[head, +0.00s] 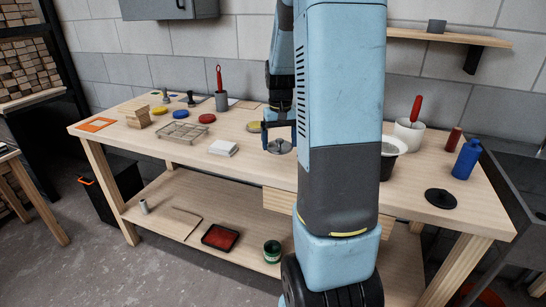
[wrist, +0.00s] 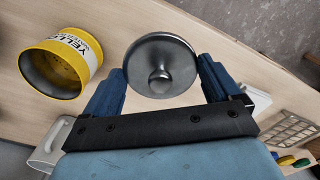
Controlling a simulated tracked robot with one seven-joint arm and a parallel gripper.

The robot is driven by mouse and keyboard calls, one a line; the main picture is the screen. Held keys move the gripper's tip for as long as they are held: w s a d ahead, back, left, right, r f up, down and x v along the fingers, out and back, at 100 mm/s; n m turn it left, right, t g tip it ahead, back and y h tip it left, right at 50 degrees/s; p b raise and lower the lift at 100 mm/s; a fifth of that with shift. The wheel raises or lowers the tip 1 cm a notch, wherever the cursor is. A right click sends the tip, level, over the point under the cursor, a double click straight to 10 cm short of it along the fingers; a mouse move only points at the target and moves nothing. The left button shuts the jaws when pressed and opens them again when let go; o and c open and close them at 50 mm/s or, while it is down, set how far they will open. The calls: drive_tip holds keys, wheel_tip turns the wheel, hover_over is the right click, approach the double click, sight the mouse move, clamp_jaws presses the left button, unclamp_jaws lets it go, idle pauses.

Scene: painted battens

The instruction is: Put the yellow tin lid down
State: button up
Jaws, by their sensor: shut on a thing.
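The yellow tin lid (wrist: 160,68) is a round grey metal disc with a knob in its middle, seen from above in the wrist view. It also shows in the head view (head: 279,147), at or just above the bench top; I cannot tell whether it touches the wood. My gripper (wrist: 160,82) has its two blue fingers against opposite sides of the lid's rim. The open yellow tin (wrist: 62,63), with a white label, stands left of the lid in the wrist view, apart from it. My arm seems to hide the tin in the head view.
On the bench (head: 120,127), a wire rack (head: 185,132), a folded white cloth (head: 223,148) and coloured discs (head: 207,118) lie to the left. A white pot (head: 409,133), a blue bottle (head: 466,158) and a black disc (head: 440,198) are to the right.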

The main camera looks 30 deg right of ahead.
sight(274, 141)
drive_tip(key=w+f, duration=0.4)
drive_tip(key=f, duration=0.1)
drive_tip(key=shift+d+f, duration=0.1)
drive_tip(key=shift+f, duration=1.5)
drive_tip(key=shift+f, duration=0.1)
drive_tip(key=o, duration=0.7)
